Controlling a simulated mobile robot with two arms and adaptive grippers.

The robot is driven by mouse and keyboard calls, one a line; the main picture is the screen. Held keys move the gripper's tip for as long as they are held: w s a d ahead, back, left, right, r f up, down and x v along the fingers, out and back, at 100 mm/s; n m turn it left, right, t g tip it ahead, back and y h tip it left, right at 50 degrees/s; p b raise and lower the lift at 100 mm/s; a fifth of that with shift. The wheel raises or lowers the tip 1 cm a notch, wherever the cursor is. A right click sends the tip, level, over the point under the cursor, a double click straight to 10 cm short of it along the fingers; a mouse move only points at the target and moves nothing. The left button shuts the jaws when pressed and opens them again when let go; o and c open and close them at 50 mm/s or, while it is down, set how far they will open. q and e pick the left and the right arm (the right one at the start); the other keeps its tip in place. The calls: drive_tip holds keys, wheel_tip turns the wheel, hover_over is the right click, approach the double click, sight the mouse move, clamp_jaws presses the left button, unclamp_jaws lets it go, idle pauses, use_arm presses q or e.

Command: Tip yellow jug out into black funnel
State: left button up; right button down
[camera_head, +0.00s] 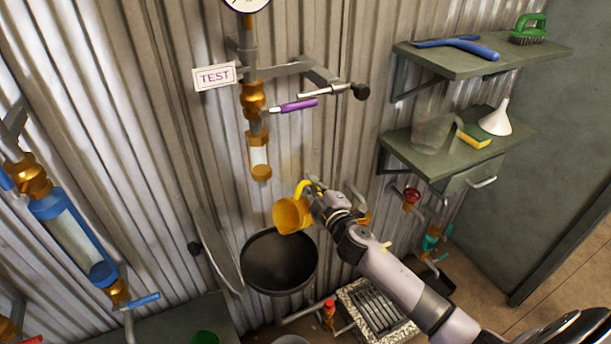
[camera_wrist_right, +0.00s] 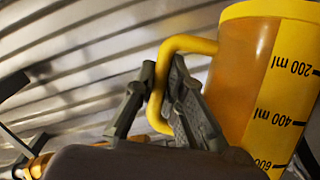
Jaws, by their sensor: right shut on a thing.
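The yellow jug (camera_head: 290,215) is held in the air above the right part of the black funnel (camera_head: 280,262), tilted to the left in the head view. My right gripper (camera_head: 314,191) is shut on the jug's handle. In the right wrist view the gripper's fingers (camera_wrist_right: 165,98) close around the yellow handle (camera_wrist_right: 186,44), and the jug (camera_wrist_right: 262,75) shows markings in ml and an amber tint. The black funnel is a wide, dark round bowl by the wall, and its inside looks empty. My left gripper is out of view.
A round lid (camera_head: 218,250) stands open at the funnel's left. A sight-glass pipe (camera_head: 259,155) with a purple lever (camera_head: 298,105) hangs above. Shelves at right hold a clear container (camera_head: 431,132), white funnel (camera_head: 497,118) and sponge (camera_head: 473,136). A drain grate (camera_head: 378,303) lies below.

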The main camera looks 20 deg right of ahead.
drive_tip(key=d+m+p, duration=0.1)
drive_tip(key=m+g+p, duration=0.1)
drive_tip(key=p, duration=0.1)
drive_tip(key=shift+w+d+r, duration=0.4)
drive_tip(key=f+m+p, duration=0.1)
drive_tip(key=p, duration=0.1)
drive_tip(key=d+m+g+y+p, duration=0.1)
drive_tip(key=p, duration=0.1)
drive_tip(key=f+m+p, duration=0.1)
drive_tip(key=p, duration=0.1)
drive_tip(key=shift+w+d+f+m+g+y, duration=0.2)
drive_tip(key=shift+w+f+m+g+y, duration=0.1)
drive_tip(key=shift+f+m+g, duration=0.1)
drive_tip(key=p, duration=0.1)
drive_tip(key=m+g+y+p, duration=0.1)
drive_tip(key=p, duration=0.1)
drive_tip(key=shift+s+a+m, duration=0.15)
drive_tip(key=shift+a+m, duration=0.15)
drive_tip(key=shift+a, duration=0.05)
drive_tip(key=shift+a+m+p, duration=0.1)
drive_tip(key=shift+m+p, duration=0.3)
drive_tip(key=shift+p, duration=0.2)
drive_tip(key=shift+s+a+f+m+g+y, duration=0.1)
drive_tip(key=shift+a+f+m+g+y, duration=0.15)
drive_tip(key=shift+m+y, duration=0.25)
